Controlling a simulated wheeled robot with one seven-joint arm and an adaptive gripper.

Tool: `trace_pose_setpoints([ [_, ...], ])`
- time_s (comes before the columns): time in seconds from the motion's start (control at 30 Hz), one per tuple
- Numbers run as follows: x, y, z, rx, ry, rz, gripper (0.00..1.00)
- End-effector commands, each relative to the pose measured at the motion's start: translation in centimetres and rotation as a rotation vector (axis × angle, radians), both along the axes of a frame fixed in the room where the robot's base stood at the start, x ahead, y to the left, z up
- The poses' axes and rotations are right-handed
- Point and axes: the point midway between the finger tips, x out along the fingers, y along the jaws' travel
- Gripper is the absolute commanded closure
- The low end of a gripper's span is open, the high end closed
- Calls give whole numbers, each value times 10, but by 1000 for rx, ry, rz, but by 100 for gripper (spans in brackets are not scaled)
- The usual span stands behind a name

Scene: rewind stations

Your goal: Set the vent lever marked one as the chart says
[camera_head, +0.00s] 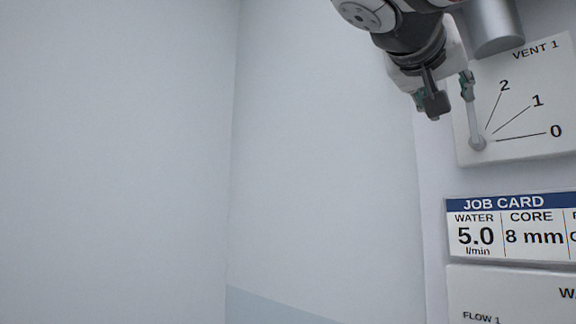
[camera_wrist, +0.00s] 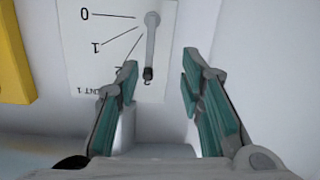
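The VENT 1 panel (camera_head: 515,80) is at the upper right of the head view, with lines marked 2, 1 and 0. Its grey lever (camera_head: 472,122) points almost straight up from its pivot, beyond the 2 line on the side away from 1. In the wrist view the panel (camera_wrist: 75,45) appears upside down, and the lever (camera_wrist: 151,42) has a dark tip. My gripper (camera_head: 450,96) is open at the lever's end. In the wrist view the lever tip shows between the spread fingers (camera_wrist: 160,66), nearer the left finger, which partly covers the 2 mark. Contact cannot be told.
A job card (camera_head: 510,203) below the panel reads water 5.0 l/min and core 8 mm; its right part is cut off. A lower panel (camera_head: 500,290) shows FLOW 1. A yellow thing (camera_wrist: 13,55) is at the wrist view's left edge. The wall to the left is bare.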

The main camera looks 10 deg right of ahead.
Motion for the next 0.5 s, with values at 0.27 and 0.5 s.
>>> trace_pose_setpoints([
  [0.27,-5,-8,47,-13,-151,-53,65],
  [0.5,17,-37,47,-12,-149,-54,65],
])
